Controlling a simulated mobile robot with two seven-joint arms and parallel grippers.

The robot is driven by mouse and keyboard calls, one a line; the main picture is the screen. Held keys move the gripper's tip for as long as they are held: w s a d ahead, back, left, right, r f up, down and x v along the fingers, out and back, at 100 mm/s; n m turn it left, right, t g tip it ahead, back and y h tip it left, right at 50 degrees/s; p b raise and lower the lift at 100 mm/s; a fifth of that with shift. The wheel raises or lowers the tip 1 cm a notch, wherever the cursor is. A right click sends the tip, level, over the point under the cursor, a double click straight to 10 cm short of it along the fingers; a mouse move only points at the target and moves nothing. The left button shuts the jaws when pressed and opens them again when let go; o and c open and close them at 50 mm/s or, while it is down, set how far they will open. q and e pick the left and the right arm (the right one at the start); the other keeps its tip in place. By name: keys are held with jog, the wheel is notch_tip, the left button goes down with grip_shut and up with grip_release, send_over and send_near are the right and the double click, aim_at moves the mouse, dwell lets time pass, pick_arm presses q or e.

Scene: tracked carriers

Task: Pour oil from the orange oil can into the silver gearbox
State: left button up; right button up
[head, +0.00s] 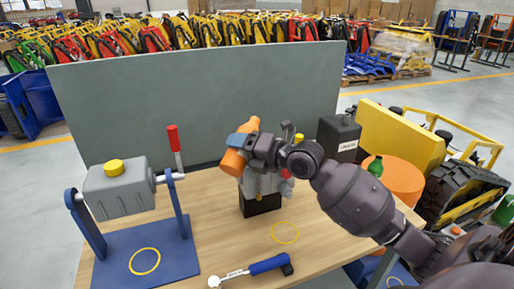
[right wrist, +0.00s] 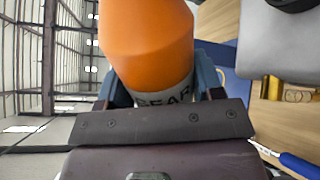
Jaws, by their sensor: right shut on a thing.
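My right gripper (head: 240,141) is shut on the orange oil can (head: 233,162), held tilted above the table. In the right wrist view the can (right wrist: 147,45) sits between the blue fingers, with part of a "GEAR" label showing; its spout cannot be made out. Below and behind the gripper, a silver housing (head: 270,183) stands on a black block, partly hidden by my arm and the can. A grey housing (head: 122,190) with a yellow cap hangs in a blue stand at the left. I cannot tell for sure which housing is the gearbox. My left gripper is out of view.
A blue-handled wrench (head: 250,270) lies at the table's front. Yellow rings mark the blue base (head: 112,260) and the wood (head: 285,232). A grey panel (head: 200,95) closes the back.

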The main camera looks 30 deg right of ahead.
jog(key=shift+w, duration=0.1)
jog(key=shift+a+f+m, duration=0.1)
jog(key=shift+m, duration=0.2)
jog(key=shift+f+p, duration=0.1)
jog(key=shift+p, duration=0.3)
jog(key=shift+f+m+y+p, duration=0.1)
jog(key=shift+m+y+p, duration=0.2)
jog(key=shift+m+p, duration=0.1)
jog(key=shift+a+f, duration=0.1)
